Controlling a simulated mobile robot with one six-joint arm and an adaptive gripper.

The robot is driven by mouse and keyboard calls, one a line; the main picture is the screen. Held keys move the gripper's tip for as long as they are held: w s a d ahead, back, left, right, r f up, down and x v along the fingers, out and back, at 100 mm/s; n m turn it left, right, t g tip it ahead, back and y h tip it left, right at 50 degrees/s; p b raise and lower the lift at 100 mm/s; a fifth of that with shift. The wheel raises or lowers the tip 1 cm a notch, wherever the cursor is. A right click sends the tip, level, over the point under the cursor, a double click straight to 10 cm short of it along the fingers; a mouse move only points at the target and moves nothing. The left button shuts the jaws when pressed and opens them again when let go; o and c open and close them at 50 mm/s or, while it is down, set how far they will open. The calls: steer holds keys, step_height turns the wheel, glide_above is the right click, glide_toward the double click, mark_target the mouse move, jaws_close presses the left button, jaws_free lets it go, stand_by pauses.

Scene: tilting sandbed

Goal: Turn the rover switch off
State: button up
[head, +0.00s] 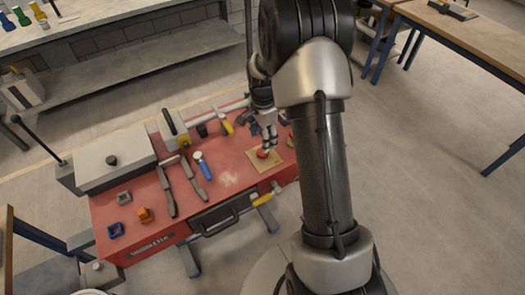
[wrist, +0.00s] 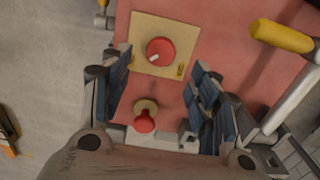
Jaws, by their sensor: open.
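A round red knob with a white mark sits on a square tan plate; both show in the wrist view as the knob (wrist: 160,51) and the plate (wrist: 187,33). In the head view the knob (head: 263,154) and plate (head: 268,164) are near the right end of a red bench. A smaller red knob on a tan round base (wrist: 144,121) shows nearer my palm in the wrist view. I cannot tell from any label which is the rover switch. My gripper (wrist: 160,78) is open, its fingers spread to either side and empty. In the head view my gripper (head: 269,138) is just above the plate.
The red bench (head: 105,210) holds a grey box (head: 115,160), a blue-handled tool (head: 202,165), dark tools and small blue and orange blocks. A yellow-ended grey bar (wrist: 282,35) lies to the right in the wrist view.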

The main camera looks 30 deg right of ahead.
mark_target(263, 155)
step_height(263, 155, down, 7)
steer(key=shift+f+b, duration=0.1)
steer(key=shift+b, duration=0.55)
steer(key=shift+c, duration=0.5)
steer(key=c, duration=1)
